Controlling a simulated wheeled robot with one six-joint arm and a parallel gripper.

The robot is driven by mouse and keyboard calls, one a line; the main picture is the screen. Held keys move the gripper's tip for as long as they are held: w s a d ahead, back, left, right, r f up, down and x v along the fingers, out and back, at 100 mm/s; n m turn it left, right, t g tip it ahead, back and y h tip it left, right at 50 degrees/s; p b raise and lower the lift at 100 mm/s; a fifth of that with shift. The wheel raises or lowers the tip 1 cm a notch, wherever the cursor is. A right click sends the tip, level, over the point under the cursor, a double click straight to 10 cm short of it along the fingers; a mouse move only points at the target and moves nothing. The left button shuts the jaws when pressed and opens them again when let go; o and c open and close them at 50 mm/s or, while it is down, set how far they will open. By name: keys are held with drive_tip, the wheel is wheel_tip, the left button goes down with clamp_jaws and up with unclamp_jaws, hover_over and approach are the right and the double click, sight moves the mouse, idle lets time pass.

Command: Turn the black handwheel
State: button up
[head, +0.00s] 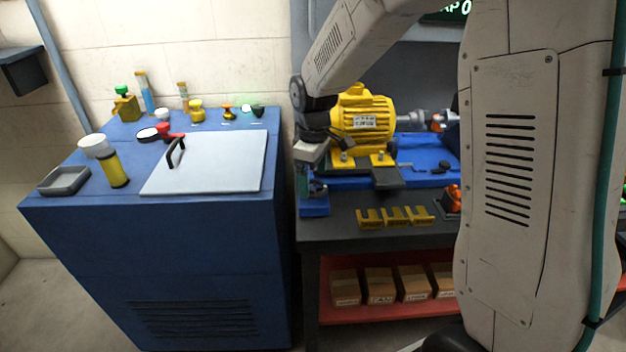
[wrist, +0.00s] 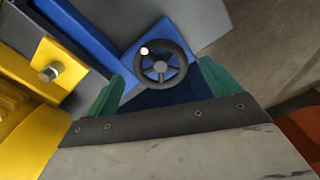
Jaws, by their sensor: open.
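The black handwheel (wrist: 160,65) shows in the wrist view, with spokes, a grey hub and a small pale knob on its upper left rim. It is mounted on a blue block. My gripper (wrist: 161,76) has its two green fingers spread apart, one to each side of the wheel in that view. No contact with the rim is visible, and the height gap cannot be judged. In the head view my gripper (head: 302,183) points down at the left end of the bench, in front of the yellow motor (head: 362,122); the wheel is mostly hidden there.
The dark workbench (head: 345,235) carries the motor on a blue base, with yellow slotted pieces (head: 395,217) at its front. A blue cabinet (head: 160,250) with a white lid (head: 210,165) and several small fittings stands left. Cardboard boxes (head: 380,285) sit on a red shelf below.

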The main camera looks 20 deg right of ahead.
sight(313, 186)
wheel_tip(313, 186, up, 6)
drive_tip(key=shift+r, duration=0.15)
idle(0.5)
